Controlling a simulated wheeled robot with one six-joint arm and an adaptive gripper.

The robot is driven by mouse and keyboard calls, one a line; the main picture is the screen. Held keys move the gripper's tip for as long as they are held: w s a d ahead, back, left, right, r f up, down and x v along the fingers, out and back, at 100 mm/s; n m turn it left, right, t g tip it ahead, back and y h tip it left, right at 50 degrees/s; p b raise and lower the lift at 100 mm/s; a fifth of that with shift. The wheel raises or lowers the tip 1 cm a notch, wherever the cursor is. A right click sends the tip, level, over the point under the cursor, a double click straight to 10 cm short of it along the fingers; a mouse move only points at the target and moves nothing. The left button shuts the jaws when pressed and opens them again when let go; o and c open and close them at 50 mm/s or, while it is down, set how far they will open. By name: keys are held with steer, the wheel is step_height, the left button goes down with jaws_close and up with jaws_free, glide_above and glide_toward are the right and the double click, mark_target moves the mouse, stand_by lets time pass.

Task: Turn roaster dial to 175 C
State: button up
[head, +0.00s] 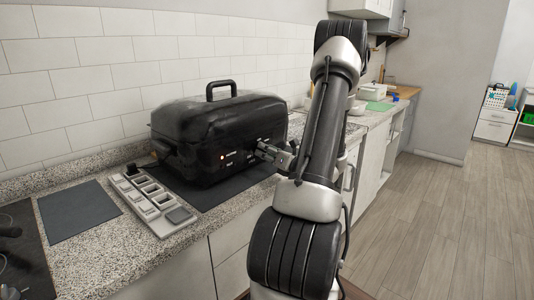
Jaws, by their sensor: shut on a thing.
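The roaster (215,128) is a black lidded box with a handle on top. It stands on a dark mat (215,194) on the speckled counter. An orange light glows on its front face, beside small white markings too small to read. My gripper (262,149) is at the right part of the roaster's front, its fingertips against the panel. It is shut on the dial there. The dial is hidden by the fingers, so its setting cannot be read. My arm reaches in from the right and covers part of the counter behind.
A dark flat mat (79,211) and a black cooktop (18,250) are to the left. A tiled wall is close behind. The wooden floor at right is open.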

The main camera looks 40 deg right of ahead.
steer(key=m, duration=0.3)
steer(key=shift+m, duration=0.4)
steer(key=shift+m+g, duration=0.4)
steer(key=shift+m, duration=1.3)
steer(key=o, duration=1)
steer(key=shift+o, duration=0.2)
steer(key=s, duration=1.2)
steer(key=shift+r, duration=0.2)
steer(key=shift+a, duration=0.1)
